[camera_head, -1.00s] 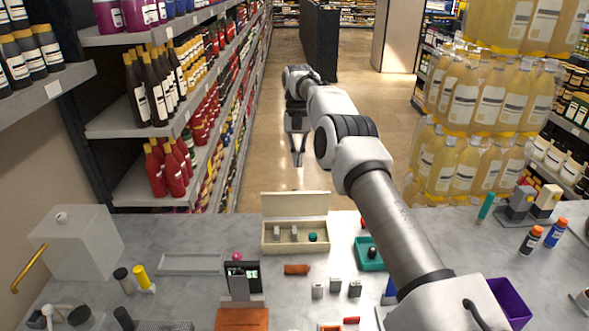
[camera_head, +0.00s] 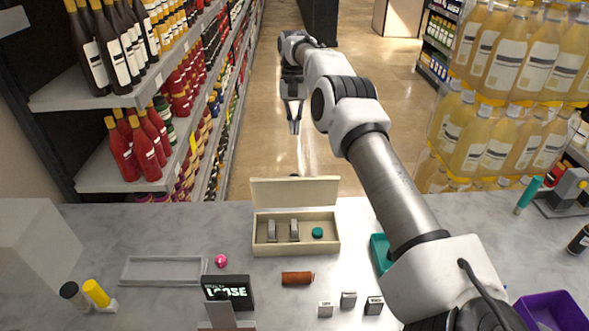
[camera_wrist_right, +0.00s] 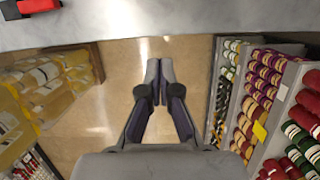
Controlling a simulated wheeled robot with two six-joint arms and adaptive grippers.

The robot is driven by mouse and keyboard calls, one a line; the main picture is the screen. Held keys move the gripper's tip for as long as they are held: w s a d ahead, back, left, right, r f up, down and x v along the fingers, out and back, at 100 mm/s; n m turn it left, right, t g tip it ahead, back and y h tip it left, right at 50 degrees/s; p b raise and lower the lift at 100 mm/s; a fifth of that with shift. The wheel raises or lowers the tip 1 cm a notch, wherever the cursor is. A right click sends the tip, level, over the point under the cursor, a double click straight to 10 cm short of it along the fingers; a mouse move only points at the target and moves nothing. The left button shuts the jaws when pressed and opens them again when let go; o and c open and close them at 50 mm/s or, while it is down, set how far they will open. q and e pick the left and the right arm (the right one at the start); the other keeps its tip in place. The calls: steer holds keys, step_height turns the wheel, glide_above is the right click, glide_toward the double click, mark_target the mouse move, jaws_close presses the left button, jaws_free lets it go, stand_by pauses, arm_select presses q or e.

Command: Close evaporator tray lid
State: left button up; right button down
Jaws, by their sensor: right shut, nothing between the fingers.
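A cream box with several compartments, which I take to be the evaporator tray (camera_head: 297,249), sits near the table's far edge. Its lid (camera_head: 296,191) stands open, upright along the back. Two metal pieces (camera_head: 294,230) and a green round piece (camera_head: 317,232) are inside. My right gripper (camera_head: 295,131) is shut and empty, beyond the far edge of the table, above the floor and apart from the lid. In the right wrist view its fingers (camera_wrist_right: 158,64) meet at the tips with only floor behind them. The left gripper is out of view.
My right arm crosses the table right of the tray, partly hiding a teal container (camera_head: 380,250). In front are a brown cylinder (camera_head: 298,278), small weights (camera_head: 348,299) and a display (camera_head: 229,291). A grey shallow tray (camera_head: 164,270) lies left. Shelves flank the aisle.

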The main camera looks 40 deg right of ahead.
mark_target(295, 189)
steer(key=s+a+f+p, duration=0.3)
steer(key=s+a+f, duration=0.1)
steer(key=f, duration=0.5)
steer(key=shift+s+a, duration=0.25)
steer(key=shift+s, duration=0.3)
